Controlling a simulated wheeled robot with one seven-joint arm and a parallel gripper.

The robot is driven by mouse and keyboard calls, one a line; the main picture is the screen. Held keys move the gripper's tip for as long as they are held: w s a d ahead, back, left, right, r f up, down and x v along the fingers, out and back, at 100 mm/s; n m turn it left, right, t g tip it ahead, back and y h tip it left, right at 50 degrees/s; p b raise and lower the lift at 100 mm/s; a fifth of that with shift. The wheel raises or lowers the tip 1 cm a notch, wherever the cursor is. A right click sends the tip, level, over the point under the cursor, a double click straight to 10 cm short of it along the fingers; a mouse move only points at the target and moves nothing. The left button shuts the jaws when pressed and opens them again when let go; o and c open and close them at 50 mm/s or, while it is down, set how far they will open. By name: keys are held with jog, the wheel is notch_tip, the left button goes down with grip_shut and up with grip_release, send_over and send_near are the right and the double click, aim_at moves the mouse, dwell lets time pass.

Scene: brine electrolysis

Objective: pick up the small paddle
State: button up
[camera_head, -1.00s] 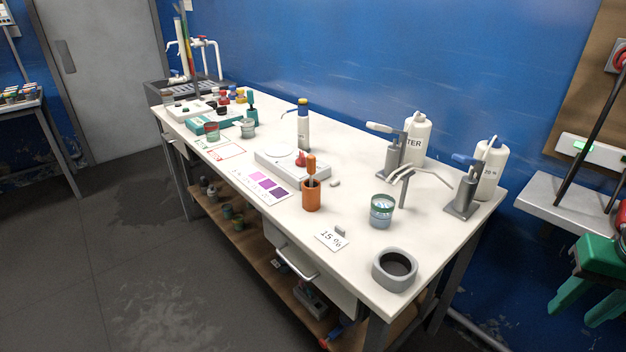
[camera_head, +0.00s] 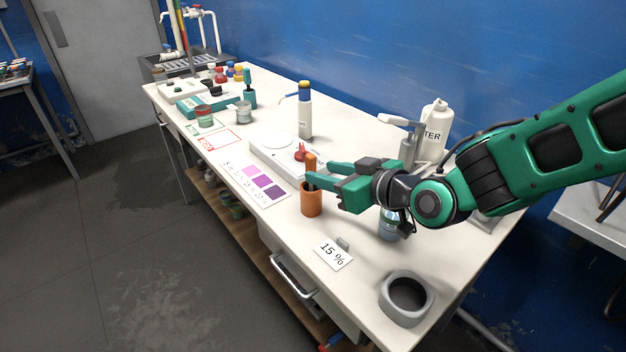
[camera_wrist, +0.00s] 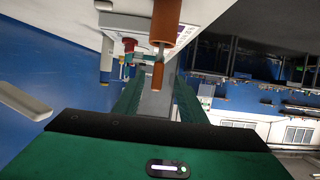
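The small paddle (camera_head: 310,161) stands upright with its orange handle up in an orange cup (camera_head: 311,203) on the bench. Its lower end is hidden in the cup. My gripper (camera_head: 316,176) has come in from the right at handle height, its two green fingers spread and reaching the handle. In the wrist view the handle (camera_wrist: 158,76) lies between the fingertips (camera_wrist: 156,88), with a gap visible on both sides. The cup (camera_wrist: 165,20) shows at the top of that view. My gripper is open and holds nothing.
A jar (camera_head: 388,228) stands under my wrist, partly hidden. A "15 %" card (camera_head: 333,255) and a grey ring-shaped holder (camera_head: 407,296) are at the near end. A white stirrer plate (camera_head: 270,153) is behind the cup. The bench edge is just left of the cup.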

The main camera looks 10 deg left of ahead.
aim_at(313, 170)
jog(key=x, duration=0.5)
jog(key=shift+w+a+f, duration=0.1)
jog(key=x, duration=0.5)
jog(key=shift+w+f, duration=0.15)
jog(key=shift+f, duration=0.1)
grip_shut()
